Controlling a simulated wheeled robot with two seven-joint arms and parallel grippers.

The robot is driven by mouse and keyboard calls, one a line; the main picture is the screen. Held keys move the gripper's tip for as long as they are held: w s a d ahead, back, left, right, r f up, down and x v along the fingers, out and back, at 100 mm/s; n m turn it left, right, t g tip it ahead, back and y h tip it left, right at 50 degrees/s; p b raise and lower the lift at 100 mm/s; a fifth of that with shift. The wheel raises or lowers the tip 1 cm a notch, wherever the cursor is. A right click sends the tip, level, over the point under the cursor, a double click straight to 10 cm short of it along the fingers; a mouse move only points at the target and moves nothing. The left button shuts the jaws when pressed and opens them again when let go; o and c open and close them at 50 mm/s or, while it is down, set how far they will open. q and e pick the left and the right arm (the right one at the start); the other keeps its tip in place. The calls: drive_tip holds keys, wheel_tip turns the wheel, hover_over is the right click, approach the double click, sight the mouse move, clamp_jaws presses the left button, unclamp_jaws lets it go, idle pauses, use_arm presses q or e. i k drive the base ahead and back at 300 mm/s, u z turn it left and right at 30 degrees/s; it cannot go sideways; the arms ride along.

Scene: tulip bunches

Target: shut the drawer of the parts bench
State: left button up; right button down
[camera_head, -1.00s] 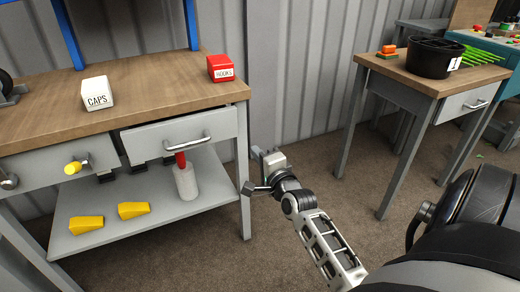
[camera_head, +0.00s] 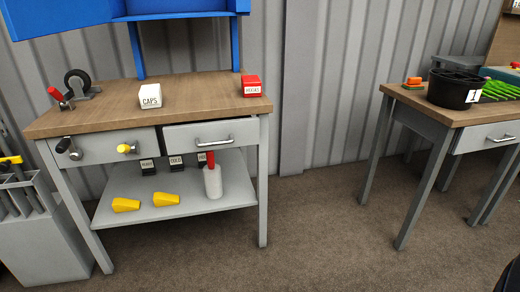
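The parts bench (camera_head: 195,97) has a wooden top and grey frame and stands left of centre in the head view. Its drawer (camera_head: 187,136) is the grey front at the right below the top, with a silver bar handle (camera_head: 213,142). The drawer front stands a little forward of the panel beside it, so it looks partly open. Its inside is hidden. Neither of my grippers is in view, and nothing touches the handle.
A white CAPS box (camera_head: 150,97) and a red box (camera_head: 251,85) sit on the top. The lower shelf (camera_head: 180,210) holds yellow wedges and a red-necked bottle (camera_head: 212,180). A second table (camera_head: 415,100) stands right. Floor between is clear.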

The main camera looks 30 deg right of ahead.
sight(194, 136)
drive_tip(key=u, duration=0.5)
drive_tip(key=i, duration=0.95)
drive_tip(key=z, duration=0.65)
